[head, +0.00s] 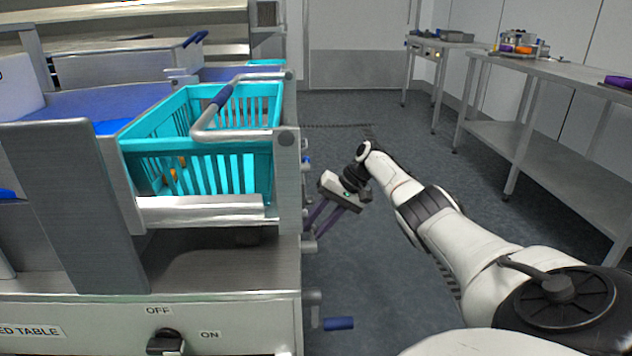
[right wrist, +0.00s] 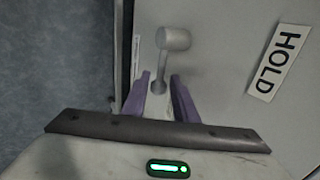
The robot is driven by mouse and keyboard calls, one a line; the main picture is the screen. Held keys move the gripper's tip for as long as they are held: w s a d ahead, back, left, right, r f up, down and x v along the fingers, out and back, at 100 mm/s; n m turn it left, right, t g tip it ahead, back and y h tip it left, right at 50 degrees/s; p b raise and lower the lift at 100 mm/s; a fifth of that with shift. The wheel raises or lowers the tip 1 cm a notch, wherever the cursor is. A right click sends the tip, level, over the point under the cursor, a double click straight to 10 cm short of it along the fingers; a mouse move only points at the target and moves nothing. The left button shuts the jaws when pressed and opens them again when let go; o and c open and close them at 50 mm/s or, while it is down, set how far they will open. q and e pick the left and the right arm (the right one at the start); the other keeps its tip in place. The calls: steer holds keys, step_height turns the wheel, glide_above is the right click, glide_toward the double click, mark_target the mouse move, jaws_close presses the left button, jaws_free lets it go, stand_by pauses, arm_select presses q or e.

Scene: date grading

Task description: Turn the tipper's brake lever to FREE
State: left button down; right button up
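In the right wrist view a grey lever (right wrist: 166,62) with a thick round end stands out from a pale panel. A white label reading HOLD (right wrist: 278,60) is to its right on the panel; no FREE label shows. My right gripper (right wrist: 160,77) is open, its two purple fingers on either side of the lever's lower end. I cannot tell whether they touch it. In the head view my right gripper (head: 316,228) reaches down and left to the side of the steel machine, and the lever there is not clear. My left gripper is not in view.
A turquoise crate (head: 197,146) sits in a steel cradle with a bar handle (head: 203,123). Below are an OFF/ON knob (head: 165,343) and a blue-gripped handle (head: 338,323) sticking out sideways. Steel benches (head: 545,80) stand at the right.

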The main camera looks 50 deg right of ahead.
steer(key=shift+s+a, duration=0.1)
steer(key=p+v, duration=0.3)
steer(key=v, duration=0.7)
steer(key=shift+r, duration=0.15)
